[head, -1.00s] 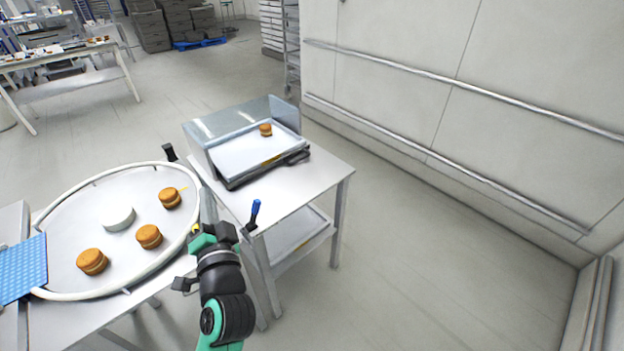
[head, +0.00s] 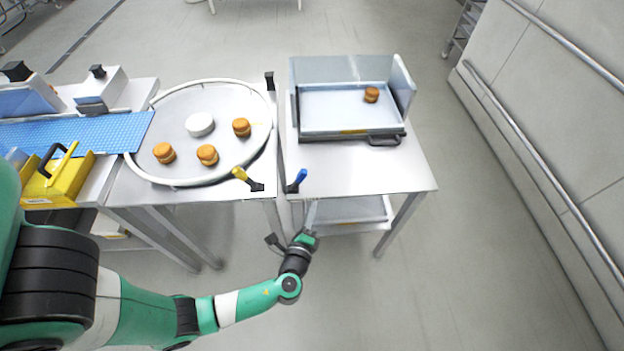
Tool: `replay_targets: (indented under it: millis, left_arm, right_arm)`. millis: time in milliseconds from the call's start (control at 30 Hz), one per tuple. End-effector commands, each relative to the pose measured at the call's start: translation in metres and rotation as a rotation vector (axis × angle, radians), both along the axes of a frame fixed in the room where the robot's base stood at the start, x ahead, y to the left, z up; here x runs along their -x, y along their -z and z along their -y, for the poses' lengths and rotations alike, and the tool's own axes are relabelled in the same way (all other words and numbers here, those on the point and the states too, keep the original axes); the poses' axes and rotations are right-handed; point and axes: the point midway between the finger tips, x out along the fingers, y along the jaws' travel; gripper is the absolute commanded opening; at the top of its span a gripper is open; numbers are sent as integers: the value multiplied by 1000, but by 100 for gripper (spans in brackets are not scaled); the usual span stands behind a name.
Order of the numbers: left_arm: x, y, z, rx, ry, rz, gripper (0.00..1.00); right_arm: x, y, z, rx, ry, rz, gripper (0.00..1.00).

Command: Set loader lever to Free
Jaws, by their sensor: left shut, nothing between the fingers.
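A lever with a blue handle (head: 297,180) stands at the front left corner of the right-hand table, tilted up to the right. A lever with a yellow handle (head: 241,174) stands at the front edge of the round table, tilted up to the left. No Free marking is readable, and I cannot tell from lettering which is the loader lever. My left gripper (head: 312,212) is shut and empty, just below and in front of the blue lever, apart from it as far as I can see. My right gripper is not in view.
The round turntable (head: 188,104) holds several filled rounds and a white disc (head: 200,124). A tray (head: 335,115) on the right table (head: 365,165) holds one round (head: 371,95). A blue conveyor (head: 85,133) and a yellow box (head: 62,182) are at left. Floor on the right is clear.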

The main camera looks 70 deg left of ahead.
Motion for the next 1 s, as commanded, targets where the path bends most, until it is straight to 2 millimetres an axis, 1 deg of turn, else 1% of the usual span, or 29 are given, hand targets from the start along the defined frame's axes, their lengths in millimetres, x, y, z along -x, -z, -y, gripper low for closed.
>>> replay_targets:
  millis: [133, 233, 367, 467, 533, 833, 867, 900, 1000]
  left_arm:
    - [-1, 1, 0, 1, 0, 2, 0]
    - [-2, 5, -3, 1, -2, 1, 0]
    - [-8, 11, -11, 5, -6, 5, 0]
    - [-15, 14, -20, 3, -5, 8, 0]
    - [-24, 7, -32, 0, -7, 4, 0]
    - [-62, 15, -84, 0, -5, 4, 0]
    - [-53, 7, -84, 2, -5, 0, 0]
    - [-46, 4, -85, 1, -4, 0, 0]
    - [-35, -1, -89, 1, -3, 1, 0]
  right_arm:
    - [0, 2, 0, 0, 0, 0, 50]
    - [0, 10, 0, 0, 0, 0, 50]
    - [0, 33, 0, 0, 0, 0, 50]
    - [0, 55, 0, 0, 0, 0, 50]
    - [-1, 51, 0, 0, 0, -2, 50]
    - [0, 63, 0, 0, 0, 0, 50]
    - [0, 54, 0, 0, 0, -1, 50]
    - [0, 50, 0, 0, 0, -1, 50]
    - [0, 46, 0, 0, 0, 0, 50]
